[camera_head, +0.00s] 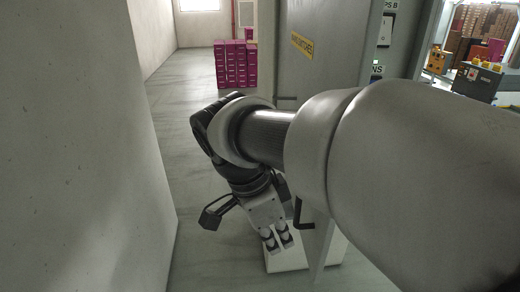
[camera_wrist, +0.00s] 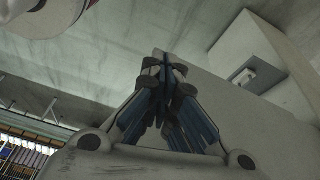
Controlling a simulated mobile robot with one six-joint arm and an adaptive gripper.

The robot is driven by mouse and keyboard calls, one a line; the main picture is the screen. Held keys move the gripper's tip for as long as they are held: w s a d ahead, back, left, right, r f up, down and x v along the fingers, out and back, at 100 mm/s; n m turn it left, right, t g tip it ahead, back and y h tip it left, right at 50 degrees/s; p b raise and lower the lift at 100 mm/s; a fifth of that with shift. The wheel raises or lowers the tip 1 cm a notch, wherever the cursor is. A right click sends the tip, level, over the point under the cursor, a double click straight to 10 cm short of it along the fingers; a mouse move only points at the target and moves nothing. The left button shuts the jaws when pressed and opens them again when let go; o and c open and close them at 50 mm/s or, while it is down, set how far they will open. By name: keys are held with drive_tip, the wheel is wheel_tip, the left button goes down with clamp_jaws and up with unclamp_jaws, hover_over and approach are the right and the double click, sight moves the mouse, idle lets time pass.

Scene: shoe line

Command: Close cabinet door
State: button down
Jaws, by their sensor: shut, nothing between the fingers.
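The grey cabinet door (camera_head: 318,75) stands open in the head view, its face with a yellow label turned left. A dark handle (camera_head: 300,216) shows low on it, beside my arm. My gripper (camera_head: 284,246) points down at the left side of the door, close to the handle. I cannot tell whether it touches the door. The fingers are together and empty; they also show in the wrist view (camera_wrist: 168,82). Part of the cabinet interior (camera_head: 385,45) with switches shows right of the door. My arm hides much of the door and cabinet.
A pale wall (camera_head: 75,150) runs close along the left. The floor (camera_head: 180,130) between wall and door is clear. A stack of magenta boxes (camera_head: 235,65) stands farther back. In the wrist view a pale box-like shape (camera_wrist: 262,65) is at the upper right.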

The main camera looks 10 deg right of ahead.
drive_tip(key=w+d+f+m+p, duration=0.1)
drive_tip(key=d+f+m, duration=0.1)
drive_tip(key=d+f, duration=0.3)
drive_tip(key=shift+d+f+h, duration=0.35)
drive_tip(key=shift+f+h, duration=0.05)
drive_tip(key=shift+f, duration=0.9)
